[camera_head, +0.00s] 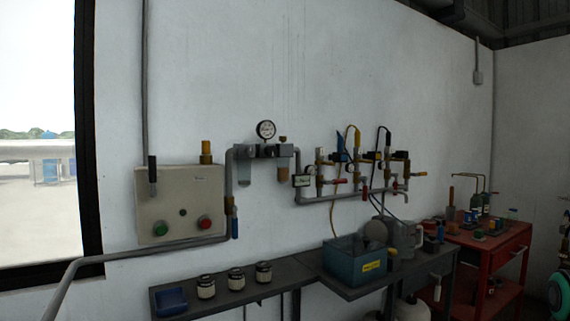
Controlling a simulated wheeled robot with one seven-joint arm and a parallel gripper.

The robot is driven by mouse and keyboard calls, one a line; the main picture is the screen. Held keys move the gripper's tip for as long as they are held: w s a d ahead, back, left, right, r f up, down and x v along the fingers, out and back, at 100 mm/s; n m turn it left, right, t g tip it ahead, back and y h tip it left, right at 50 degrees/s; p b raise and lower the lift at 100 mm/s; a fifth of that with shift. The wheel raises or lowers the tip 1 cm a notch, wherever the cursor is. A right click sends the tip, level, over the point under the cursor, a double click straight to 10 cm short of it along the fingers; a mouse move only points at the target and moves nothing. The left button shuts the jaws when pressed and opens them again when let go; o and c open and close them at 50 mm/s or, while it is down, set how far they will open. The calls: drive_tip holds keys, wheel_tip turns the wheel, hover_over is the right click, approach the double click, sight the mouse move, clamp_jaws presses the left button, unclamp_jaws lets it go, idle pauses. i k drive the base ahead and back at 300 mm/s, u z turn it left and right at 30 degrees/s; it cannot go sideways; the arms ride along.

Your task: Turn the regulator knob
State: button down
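A regulator assembly (270,151) is mounted on the white wall near the middle of the view. A round white-faced gauge (265,130) stands on top of it. A small dark knob-like part (283,140) sits on its right half; it is too small to tell whether this is the regulator knob or how it is turned. A yellow knob-like piece (206,149) stands above the control box to the left. My gripper is not in view.
The control box (180,203) carries green and red buttons. A valve manifold (345,180) with cables is on the wall to the right. Below are a grey shelf (220,295) with several jars, a blue-grey bin (355,264) and a red cart (488,249).

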sight(270, 151)
drive_tip(key=u, duration=0.45)
drive_tip(key=i, duration=1.1)
drive_tip(key=z, duration=0.2)
